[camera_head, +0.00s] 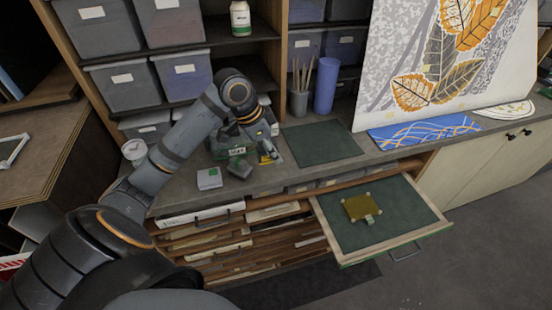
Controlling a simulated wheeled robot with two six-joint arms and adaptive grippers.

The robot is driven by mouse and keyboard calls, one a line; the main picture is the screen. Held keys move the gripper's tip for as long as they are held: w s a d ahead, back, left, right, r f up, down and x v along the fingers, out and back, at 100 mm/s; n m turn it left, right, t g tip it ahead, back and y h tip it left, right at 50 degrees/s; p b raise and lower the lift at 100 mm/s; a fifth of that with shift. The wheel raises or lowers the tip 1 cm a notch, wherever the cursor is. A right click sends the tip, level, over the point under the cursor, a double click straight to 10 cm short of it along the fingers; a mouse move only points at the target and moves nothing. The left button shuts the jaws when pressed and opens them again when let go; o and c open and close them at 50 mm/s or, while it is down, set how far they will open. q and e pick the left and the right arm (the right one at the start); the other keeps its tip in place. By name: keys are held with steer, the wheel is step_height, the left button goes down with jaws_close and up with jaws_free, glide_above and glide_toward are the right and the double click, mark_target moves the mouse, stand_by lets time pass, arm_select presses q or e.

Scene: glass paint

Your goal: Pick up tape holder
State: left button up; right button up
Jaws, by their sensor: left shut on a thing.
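My left gripper (270,150) reaches down over the worktop from the left, in front of the shelf opening. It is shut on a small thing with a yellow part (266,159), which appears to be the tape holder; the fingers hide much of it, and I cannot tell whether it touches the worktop. A dark green block (239,168) lies just left of the gripper. A green labelled box (228,149) stands behind it, partly hidden by the arm. My right gripper is not in view.
A dark green mat (322,143) lies clear to the right. An open drawer (378,226) juts out below with a yellow-brown piece on it. A brush cup (298,103) and blue cylinder (326,85) stand behind.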

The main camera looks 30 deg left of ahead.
mark_target(265, 160)
arm_select(q)
steer(key=s+b, duration=0.1)
steer(key=s, duration=0.1)
steer(key=s+d+r+b, duration=0.1)
steer(key=s, duration=0.1)
steer(key=s+r+b, duration=0.1)
steer(key=s+b, duration=0.1)
steer(key=shift+d+r, duration=0.15)
steer(key=shift+d, duration=0.2)
steer(key=s+b, duration=0.1)
steer(key=s+d+r+b, duration=0.1)
steer(key=r+b, duration=0.1)
steer(key=shift+s+d+b, duration=0.25)
steer(key=shift+s+b, duration=0.1)
steer(key=shift+s, duration=0.05)
steer(key=o, duration=0.6)
steer(key=c, duration=0.4)
